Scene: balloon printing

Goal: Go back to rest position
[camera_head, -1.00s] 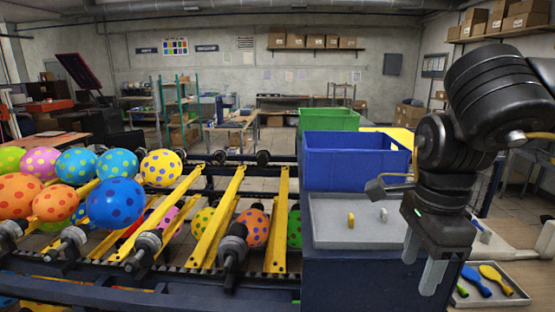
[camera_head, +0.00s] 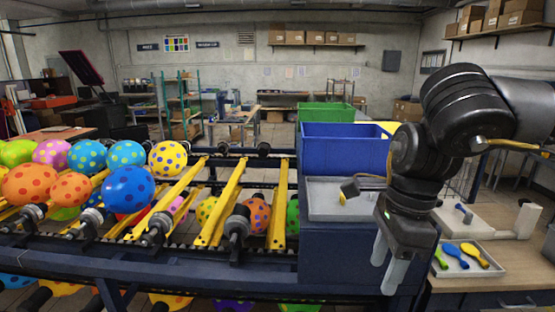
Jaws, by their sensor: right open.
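My right gripper (camera_head: 392,270) points downward at the right, in front of the dark blue cabinet. Its two pale fingers are apart with nothing between them. My right arm comes in from the right edge. My left gripper does not show. Beyond the right gripper a grey tray (camera_head: 323,199) sits on the cabinet, with a small yellow piece (camera_head: 342,198) in it, partly covered by a dark part. Several polka-dotted balloons, such as a blue one (camera_head: 128,190) and a yellow one (camera_head: 167,158), lie on the rack at the left.
A blue bin (camera_head: 343,152) and a green bin (camera_head: 326,114) stand behind the grey tray. Right of the gripper, a table holds a white tray (camera_head: 440,272) with green, blue and yellow deflated balloons. Yellow rails (camera_head: 225,205) run along the rack.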

